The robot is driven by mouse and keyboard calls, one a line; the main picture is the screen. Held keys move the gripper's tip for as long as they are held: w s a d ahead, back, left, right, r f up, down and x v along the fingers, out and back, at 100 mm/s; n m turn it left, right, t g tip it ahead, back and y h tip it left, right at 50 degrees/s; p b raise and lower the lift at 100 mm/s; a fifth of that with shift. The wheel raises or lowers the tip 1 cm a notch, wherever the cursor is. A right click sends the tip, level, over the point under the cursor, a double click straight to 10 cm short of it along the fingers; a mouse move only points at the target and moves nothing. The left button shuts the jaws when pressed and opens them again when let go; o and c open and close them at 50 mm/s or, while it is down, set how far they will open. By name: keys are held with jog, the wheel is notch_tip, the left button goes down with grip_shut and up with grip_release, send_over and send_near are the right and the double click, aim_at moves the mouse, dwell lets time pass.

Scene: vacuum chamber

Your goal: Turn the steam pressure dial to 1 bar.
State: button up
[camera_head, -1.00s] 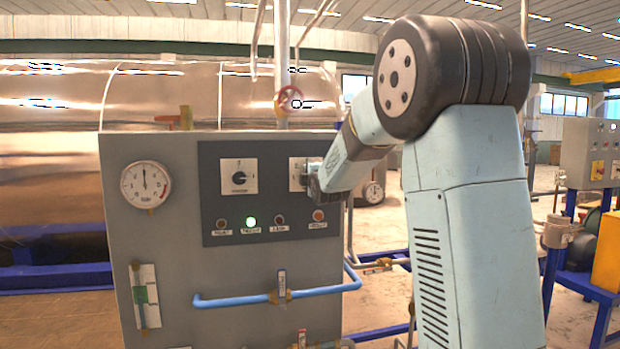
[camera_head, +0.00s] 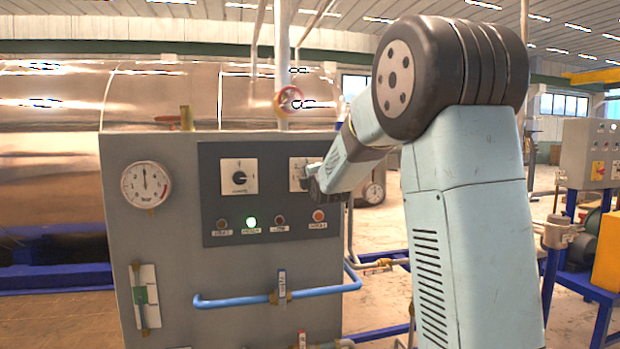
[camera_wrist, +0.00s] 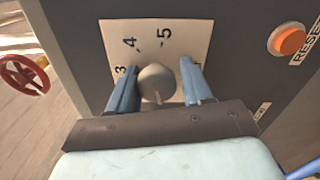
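The right-hand dial on the dark control panel has a white plate (camera_head: 295,168), mostly hidden by my gripper in the head view. In the wrist view its plate (camera_wrist: 186,38) shows the numbers 3, 4 and 5, and a round grey knob (camera_wrist: 156,82) with a small pale pointer toward my gripper. My gripper (camera_wrist: 160,80) is at this knob, one blue finger on each side. The fingers look open, with narrow gaps; contact is unclear. A second dial (camera_head: 239,177) with a black knob sits to the left; its label is too small to read.
Below the dials is a row of indicator lights, one lit green (camera_head: 251,222). An orange reset button (camera_wrist: 288,40) is close to the right dial. A round gauge (camera_head: 146,185) is at the cabinet's left. A blue pipe (camera_head: 235,300) crosses the cabinet's lower front.

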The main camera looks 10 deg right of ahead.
jog(key=o, duration=0.3)
jog(key=s, duration=1.3)
jog(key=shift+s, duration=0.4)
jog(key=s+f+m+g, duration=0.4)
jog(key=s+m, duration=0.2)
jog(key=s, duration=0.5)
jog(key=s+f+m+g, duration=0.4)
jog(key=s+m, duration=0.3)
jog(key=s, duration=0.5)
jog(key=s+f+m+g, duration=0.4)
jog(key=s+m, duration=0.3)
jog(key=s, duration=0.5)
jog(key=shift+f, duration=0.6)
